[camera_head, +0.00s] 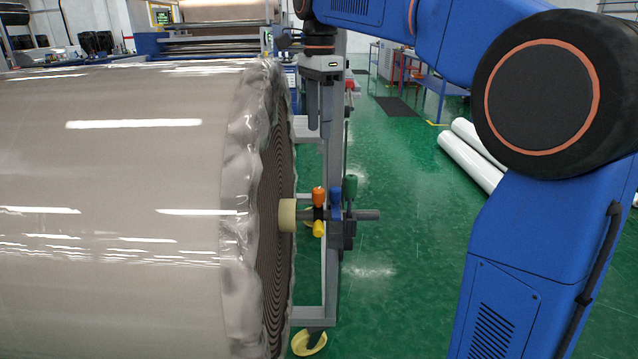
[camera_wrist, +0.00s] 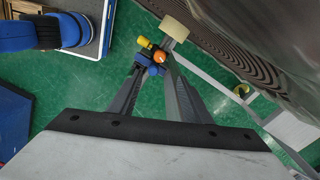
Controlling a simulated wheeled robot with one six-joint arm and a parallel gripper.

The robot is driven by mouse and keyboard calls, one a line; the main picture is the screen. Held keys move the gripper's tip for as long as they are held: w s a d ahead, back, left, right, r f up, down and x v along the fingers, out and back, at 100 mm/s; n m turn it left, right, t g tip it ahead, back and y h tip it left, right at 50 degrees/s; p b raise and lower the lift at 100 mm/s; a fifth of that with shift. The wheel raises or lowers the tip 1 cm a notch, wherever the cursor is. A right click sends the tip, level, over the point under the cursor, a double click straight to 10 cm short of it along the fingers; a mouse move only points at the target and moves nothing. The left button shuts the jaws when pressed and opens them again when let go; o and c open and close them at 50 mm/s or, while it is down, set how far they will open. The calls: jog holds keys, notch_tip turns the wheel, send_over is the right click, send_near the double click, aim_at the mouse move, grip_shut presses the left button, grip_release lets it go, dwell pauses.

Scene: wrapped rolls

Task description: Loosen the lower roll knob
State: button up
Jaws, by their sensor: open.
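A large roll (camera_head: 130,170) in clear wrap fills the left of the head view, with a cream core (camera_head: 287,215) and a grey shaft (camera_head: 368,215) at its end. In the wrist view, the knobs, including the orange knob (camera_wrist: 159,57) and yellow knob (camera_wrist: 143,42), appear beyond and between the fingertips. I cannot tell which one is the lower roll knob.
A grey upright stand (camera_head: 332,290) is behind the shaft, close to my gripper. The roll's layered end face (camera_head: 278,170) is just left. White rolls (camera_head: 470,155) lie on the green floor at right, near a blue cart (camera_head: 438,85). The floor (camera_head: 410,270) right of the shaft is clear.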

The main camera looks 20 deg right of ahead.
aim_at(319, 189)
notch_tip(319, 189, down, 16)
jog(key=shift+f, duration=0.2)
dwell(0.4)
jog(key=shift+c, duration=0.2)
jog(key=c, duration=1)
